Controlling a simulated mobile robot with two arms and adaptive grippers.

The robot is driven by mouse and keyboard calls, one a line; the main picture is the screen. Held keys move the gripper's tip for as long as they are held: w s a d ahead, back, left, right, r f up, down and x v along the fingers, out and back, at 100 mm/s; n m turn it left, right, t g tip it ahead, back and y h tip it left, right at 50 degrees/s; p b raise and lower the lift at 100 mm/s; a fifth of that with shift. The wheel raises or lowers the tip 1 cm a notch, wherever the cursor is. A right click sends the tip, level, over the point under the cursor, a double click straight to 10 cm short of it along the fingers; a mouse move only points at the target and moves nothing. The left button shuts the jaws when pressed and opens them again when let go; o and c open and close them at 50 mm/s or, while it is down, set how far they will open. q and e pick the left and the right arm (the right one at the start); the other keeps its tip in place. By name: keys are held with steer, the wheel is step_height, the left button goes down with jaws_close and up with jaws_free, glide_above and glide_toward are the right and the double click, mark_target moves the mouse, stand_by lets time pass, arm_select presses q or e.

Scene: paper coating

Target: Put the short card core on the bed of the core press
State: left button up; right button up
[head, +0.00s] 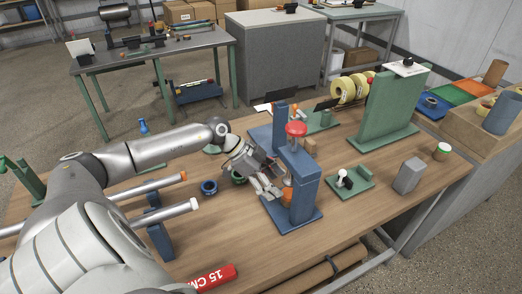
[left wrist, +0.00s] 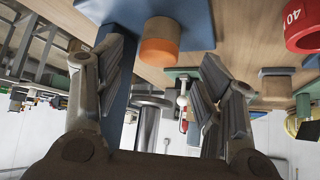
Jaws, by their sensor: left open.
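The blue core press (head: 304,180) stands on the wooden bench, with a red knob on top. A short core (head: 287,195), orange at its top end, stands on the press's blue bed. In the left wrist view, which is turned over, the core (left wrist: 160,40) shows a brown side and an orange end against the blue bed (left wrist: 196,22). My left gripper (head: 272,188) is at the press, beside the core. Its fingers are spread in the left wrist view (left wrist: 165,58), with the core between or just beyond the tips and no clear contact. My right gripper is out of view.
A grey ram (left wrist: 148,118) hangs above the bed. A dark blue ring (head: 209,187) stands left of the press. A green fixture (head: 350,181) and grey block (head: 408,176) stand right.

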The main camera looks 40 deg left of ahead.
arm_select(q)
steer(key=b+v, duration=0.1)
steer(key=v, duration=0.5)
stand_by(0.6)
